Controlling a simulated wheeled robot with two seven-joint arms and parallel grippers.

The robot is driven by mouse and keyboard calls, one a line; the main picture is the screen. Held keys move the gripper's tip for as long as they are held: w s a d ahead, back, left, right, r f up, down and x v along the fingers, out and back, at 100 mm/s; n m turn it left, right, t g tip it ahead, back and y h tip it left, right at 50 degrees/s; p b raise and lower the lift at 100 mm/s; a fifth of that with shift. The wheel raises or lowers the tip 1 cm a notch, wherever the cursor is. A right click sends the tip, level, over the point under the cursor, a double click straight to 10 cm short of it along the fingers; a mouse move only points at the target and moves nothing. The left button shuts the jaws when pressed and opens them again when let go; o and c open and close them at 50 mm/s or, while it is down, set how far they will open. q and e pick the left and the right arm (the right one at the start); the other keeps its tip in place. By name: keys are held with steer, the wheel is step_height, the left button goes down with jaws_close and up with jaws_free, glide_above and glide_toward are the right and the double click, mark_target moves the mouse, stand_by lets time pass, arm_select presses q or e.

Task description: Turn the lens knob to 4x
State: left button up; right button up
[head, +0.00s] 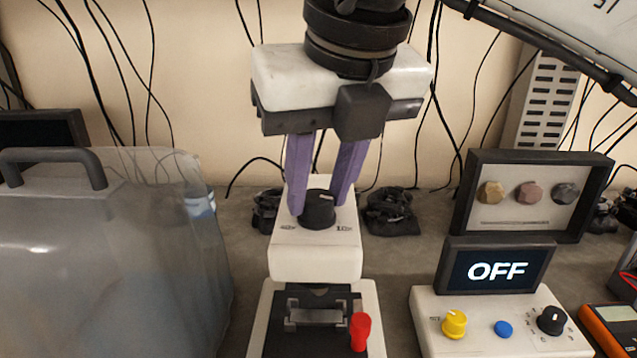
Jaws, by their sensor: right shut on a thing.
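The black lens knob (318,211) sits on top of a white microscope-like device (316,262). Small printed marks lie to the left and right of the knob; the right one looks like 10x, and the left one is too small to read surely. My right gripper (320,205) comes down from above with its two purple fingers on either side of the knob, shut on it. The pointer line on the knob is at its top and hard to read. Below, the device's dark stage (316,320) carries a metal clip and a red lever (360,332). My left gripper is not in view.
A translucent bin with a dark handle (110,250) stands close on the left. On the right are a white control box (490,345) with an OFF display (497,271), a framed panel of hex knobs (530,215) and an orange meter (612,328). Cables hang behind.

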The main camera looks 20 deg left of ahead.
steer(key=n, duration=0.2)
steer(key=shift+w+d+r+n+g+y, duration=0.1)
steer(key=shift+n+g+y, duration=0.2)
steer(key=shift+y, duration=0.1)
steer(key=shift+r+n+g+p, duration=0.1)
steer(key=shift+n+g+p, duration=0.2)
steer(key=shift+n+p, duration=0.5)
steer(key=n+g+p, duration=0.1)
steer(key=n, duration=0.1)
steer(key=n+y+p, duration=0.1)
steer(key=n, duration=0.1)
steer(key=shift+w+n+g, duration=0.2)
steer(key=shift+n+g, duration=0.1)
steer(key=shift+g, duration=0.1)
steer(key=n+g+p, duration=0.1)
steer(key=n, duration=0.1)
steer(key=shift+w+n, duration=0.1)
steer(key=shift+n, duration=0.3)
steer(key=n+g, duration=0.1)
steer(key=n, duration=0.1)
steer(key=n+g, duration=0.1)
steer(key=n, duration=0.2)
steer(key=shift+w+h, duration=0.15)
steer(key=shift+h, duration=0.25)
steer(key=n, duration=0.2)
steer(key=n+g+h, duration=0.1)
steer(key=n, duration=0.2)
steer(key=shift+w+h, duration=0.1)
steer(key=shift+h, duration=0.2)
steer(key=shift+n, duration=0.4)
